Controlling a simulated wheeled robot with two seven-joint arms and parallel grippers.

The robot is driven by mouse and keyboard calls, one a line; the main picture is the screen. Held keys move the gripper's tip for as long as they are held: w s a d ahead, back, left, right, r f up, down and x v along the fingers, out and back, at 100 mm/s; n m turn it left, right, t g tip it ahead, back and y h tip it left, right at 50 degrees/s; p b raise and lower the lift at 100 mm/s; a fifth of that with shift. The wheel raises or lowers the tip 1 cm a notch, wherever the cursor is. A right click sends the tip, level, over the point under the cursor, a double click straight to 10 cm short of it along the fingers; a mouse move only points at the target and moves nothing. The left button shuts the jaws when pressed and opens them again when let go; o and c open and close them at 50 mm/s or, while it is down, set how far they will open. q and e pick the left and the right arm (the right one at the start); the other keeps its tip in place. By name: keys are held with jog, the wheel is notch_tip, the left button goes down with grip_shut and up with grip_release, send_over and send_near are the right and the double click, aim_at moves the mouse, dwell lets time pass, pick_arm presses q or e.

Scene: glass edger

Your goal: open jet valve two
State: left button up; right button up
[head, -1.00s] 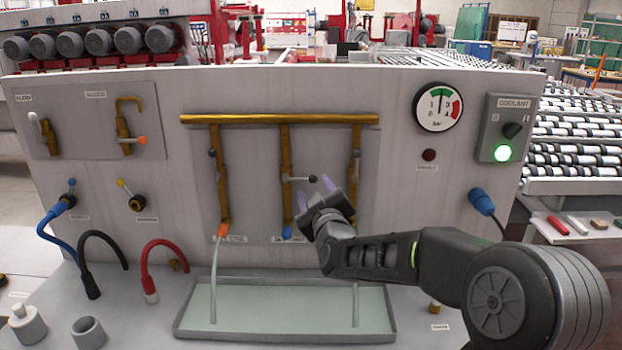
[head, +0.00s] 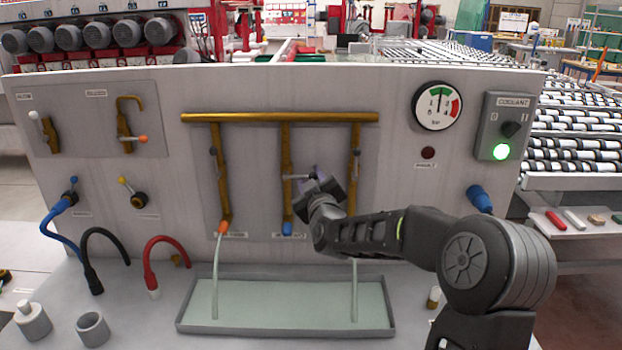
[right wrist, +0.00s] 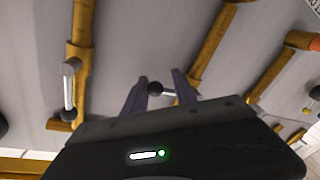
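The middle jet pipe (head: 285,150) is brass with a blue nozzle (head: 287,229), and no stream shows under it. Its lever (head: 293,177) lies sideways, pointing right. My right gripper (head: 318,178) is at the lever's end and partly hides it. In the right wrist view the gripper (right wrist: 158,88) is open, and the lever's dark knob (right wrist: 155,89) appears between its two fingers; contact cannot be told. The left jet pipe (head: 223,180) and right jet pipe (head: 354,165) have levers lying along them, and streams fall below both. My left gripper is not in view.
A shallow tray (head: 285,333) lies below the jets. A pressure gauge (head: 437,105) and a coolant switch box (head: 505,125) with a lit green lamp are at upper right. Blue, black and red hoses (head: 165,240) stand at left.

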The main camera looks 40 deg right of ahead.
jog(key=shift+r, duration=0.1)
grip_shut()
jog(key=shift+r, duration=0.15)
dwell(0.8)
